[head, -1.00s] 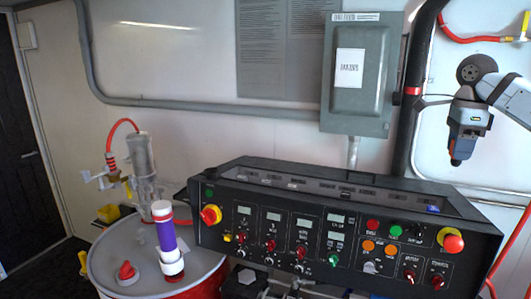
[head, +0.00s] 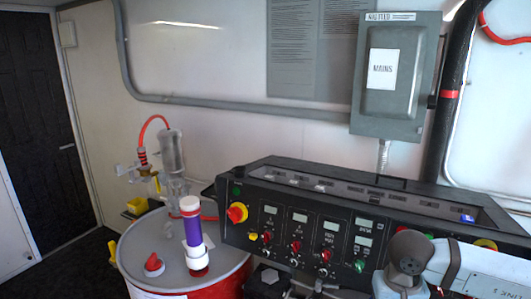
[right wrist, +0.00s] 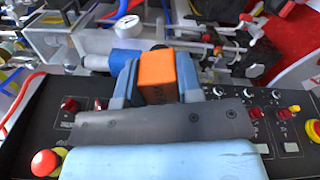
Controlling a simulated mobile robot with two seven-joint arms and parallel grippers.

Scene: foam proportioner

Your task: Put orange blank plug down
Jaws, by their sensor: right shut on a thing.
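The orange blank plug (right wrist: 157,76) shows in the right wrist view as an orange block. My right gripper (right wrist: 160,80) is shut on it, with a blue-grey finger on each side. The plug is above or in front of the black control panel (right wrist: 35,125); its exact height I cannot tell. In the head view my right arm (head: 408,262) comes in at the lower right, in front of the panel (head: 300,225). The right fingertips and the plug are hidden there. My left gripper is not in view.
A red drum (head: 225,282) with a grey lid stands left of the panel. A purple cylinder (head: 194,237) and a red cap (head: 153,264) are on its lid. A gauge (right wrist: 128,28), pipes and fittings crowd the area beyond the panel. A mains box (head: 393,80) hangs on the wall.

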